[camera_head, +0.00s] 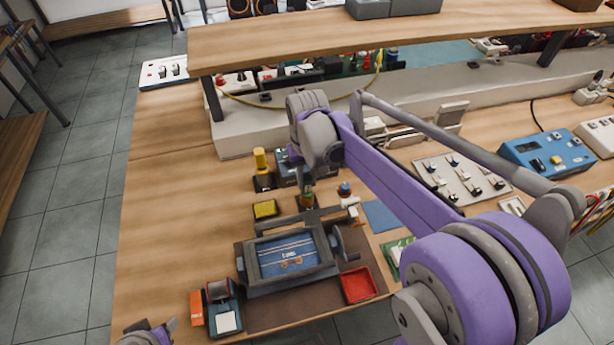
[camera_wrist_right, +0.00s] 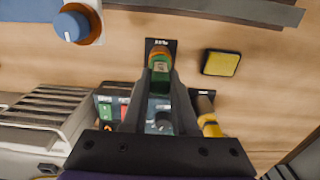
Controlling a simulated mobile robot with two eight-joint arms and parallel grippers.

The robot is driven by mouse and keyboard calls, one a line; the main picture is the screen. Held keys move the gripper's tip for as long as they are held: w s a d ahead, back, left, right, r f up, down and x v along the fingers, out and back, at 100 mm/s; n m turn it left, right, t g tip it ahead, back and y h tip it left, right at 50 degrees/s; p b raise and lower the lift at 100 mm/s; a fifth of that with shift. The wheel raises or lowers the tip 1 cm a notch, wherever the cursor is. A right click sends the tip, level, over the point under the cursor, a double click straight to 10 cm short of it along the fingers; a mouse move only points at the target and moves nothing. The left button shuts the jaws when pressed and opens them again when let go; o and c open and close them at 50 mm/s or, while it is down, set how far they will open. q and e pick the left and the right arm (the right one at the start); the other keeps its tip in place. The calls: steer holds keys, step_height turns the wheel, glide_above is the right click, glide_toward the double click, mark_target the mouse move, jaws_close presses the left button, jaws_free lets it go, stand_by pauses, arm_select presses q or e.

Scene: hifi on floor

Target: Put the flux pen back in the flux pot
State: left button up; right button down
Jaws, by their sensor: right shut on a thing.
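My right gripper (camera_wrist_right: 160,82) is shut on a green and orange thing (camera_wrist_right: 160,66), which looks like the flux pen. In the head view it (camera_head: 307,193) shows upright just below the wrist. A small dark base with a white label (camera_wrist_right: 160,43), probably the flux pot, lies directly at the pen in the wrist view. The pen's lower end is hidden, so I cannot tell whether it is inside the pot or above it. My left gripper (camera_head: 158,331) shows only in part at the bottom left edge, and its jaws are unclear.
A yellow-topped bottle in a dark stand (camera_head: 261,168) stands close beside the right gripper. A yellow sponge (camera_head: 265,209) lies to the left. A framed board holder (camera_head: 287,258) and a red tray (camera_head: 358,285) are in front. A shelf (camera_head: 300,45) spans behind.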

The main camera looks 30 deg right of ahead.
steer(key=shift+c, duration=0.2)
jaws_free()
stand_by(0.4)
arm_select(q)
steer(key=shift+r, duration=0.15)
arm_select(e)
steer(key=shift+r, duration=0.2)
steer(key=shift+r+p, duration=2.1)
steer(key=shift+r, duration=1.3)
arm_select(q)
steer(key=r, duration=0.1)
steer(key=w+r, duration=0.1)
steer(key=r, duration=0.3)
steer(key=shift+w, duration=0.35)
arm_select(e)
steer(key=shift+f, duration=0.1)
